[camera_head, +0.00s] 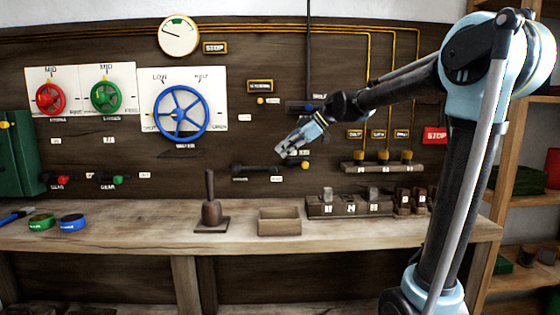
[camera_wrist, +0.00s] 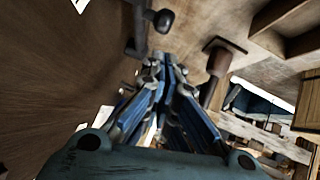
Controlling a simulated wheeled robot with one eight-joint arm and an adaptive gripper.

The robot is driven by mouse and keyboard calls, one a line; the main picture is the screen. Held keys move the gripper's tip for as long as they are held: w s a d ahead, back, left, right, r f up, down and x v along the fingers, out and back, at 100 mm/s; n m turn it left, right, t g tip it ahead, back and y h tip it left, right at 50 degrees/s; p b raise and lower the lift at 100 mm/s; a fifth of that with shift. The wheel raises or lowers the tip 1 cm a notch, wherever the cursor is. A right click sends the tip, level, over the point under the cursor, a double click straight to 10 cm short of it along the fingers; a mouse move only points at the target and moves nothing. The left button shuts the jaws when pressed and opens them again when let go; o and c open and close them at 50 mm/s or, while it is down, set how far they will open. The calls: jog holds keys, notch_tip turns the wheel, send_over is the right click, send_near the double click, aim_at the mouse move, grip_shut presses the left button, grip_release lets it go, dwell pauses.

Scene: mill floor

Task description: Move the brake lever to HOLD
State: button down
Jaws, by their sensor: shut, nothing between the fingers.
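A dark lever (camera_head: 258,168) lies level on a mount low on the wooden panel, with small white plates around it. Their lettering is too small to read, so I cannot confirm that this is the brake lever or which mark is HOLD. In the wrist view a dark knob on a bar (camera_wrist: 160,21), which appears to be this lever, is just beyond my fingertips. My gripper (camera_head: 281,151) is shut and empty, close above the lever's right part in the head view. Its fingers (camera_wrist: 164,63) meet in the wrist view. I cannot tell whether they touch the lever.
A wooden-handled upright piece (camera_head: 211,205) and an open wooden box (camera_head: 279,222) stand on the bench below. A block rack (camera_head: 350,207) is to the right. The blue handwheel (camera_head: 180,112) is up left. Bare bench (camera_head: 135,225) lies at left.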

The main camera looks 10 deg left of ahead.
jog(key=v, duration=0.8)
jog(key=shift+d+f, duration=0.25)
jog(key=shift+d, duration=0.05)
